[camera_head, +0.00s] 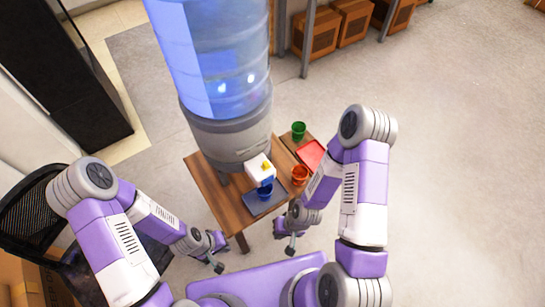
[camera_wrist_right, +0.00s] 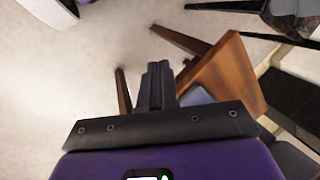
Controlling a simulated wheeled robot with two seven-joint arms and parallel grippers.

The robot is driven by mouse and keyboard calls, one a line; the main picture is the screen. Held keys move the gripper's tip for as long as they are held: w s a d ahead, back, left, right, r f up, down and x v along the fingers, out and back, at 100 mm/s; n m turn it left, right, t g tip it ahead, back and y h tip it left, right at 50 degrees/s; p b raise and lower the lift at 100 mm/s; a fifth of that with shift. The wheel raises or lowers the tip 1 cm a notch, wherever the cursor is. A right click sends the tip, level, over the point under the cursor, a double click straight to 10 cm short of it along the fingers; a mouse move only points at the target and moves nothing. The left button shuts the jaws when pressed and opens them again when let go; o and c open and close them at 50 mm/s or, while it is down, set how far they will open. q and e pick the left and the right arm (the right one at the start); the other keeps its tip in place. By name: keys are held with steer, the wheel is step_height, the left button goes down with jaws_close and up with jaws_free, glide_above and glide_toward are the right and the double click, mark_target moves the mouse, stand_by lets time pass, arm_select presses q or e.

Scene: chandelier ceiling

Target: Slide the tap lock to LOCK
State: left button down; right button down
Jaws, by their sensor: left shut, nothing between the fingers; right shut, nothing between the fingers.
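A large blue water bottle (camera_head: 222,70) stands on a grey dispenser base (camera_head: 228,140). A white tap block (camera_head: 255,168) with a small yellow piece (camera_head: 266,167) on top juts from the front of the base. I cannot read any lock marking or tell the lock's position. A blue cup (camera_head: 265,192) stands under the tap. My left gripper (camera_head: 218,266) is shut and empty, in front of the table and left of the tap. My right gripper (camera_head: 290,248) is shut and empty, in front of the table and right of the tap; its closed fingers (camera_wrist_right: 156,84) show in the right wrist view.
The wooden table (camera_head: 217,192) carries a dark tray (camera_head: 252,206), an orange cup (camera_head: 299,176), a green cup (camera_head: 298,130) and a red tray (camera_head: 312,154). The table edge (camera_wrist_right: 225,75) shows in the right wrist view. A black chair (camera_head: 35,205) stands left. Floor at right is clear.

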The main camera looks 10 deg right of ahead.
mark_target(266, 165)
steer(key=w+d+r+n+t+y+p, duration=0.1)
steer(key=w+d+r+n+p, duration=0.3)
steer(key=w+r, duration=0.6)
steer(key=w+d+r+n+y+p, duration=0.1)
steer(key=w+d+r+n+p, duration=0.2)
steer(key=w+d+r, duration=0.6)
step_height(266, 165, up, 5)
steer(key=shift+w+r+n+t+y+p, duration=0.15)
steer(key=shift+w+n+t+y+p, duration=0.25)
steer(key=shift+p, duration=0.15)
steer(key=a+f+b, duration=0.1)
steer(key=a+f, duration=0.7)
steer(key=a, duration=0.1)
steer(key=shift+w+a, duration=0.2)
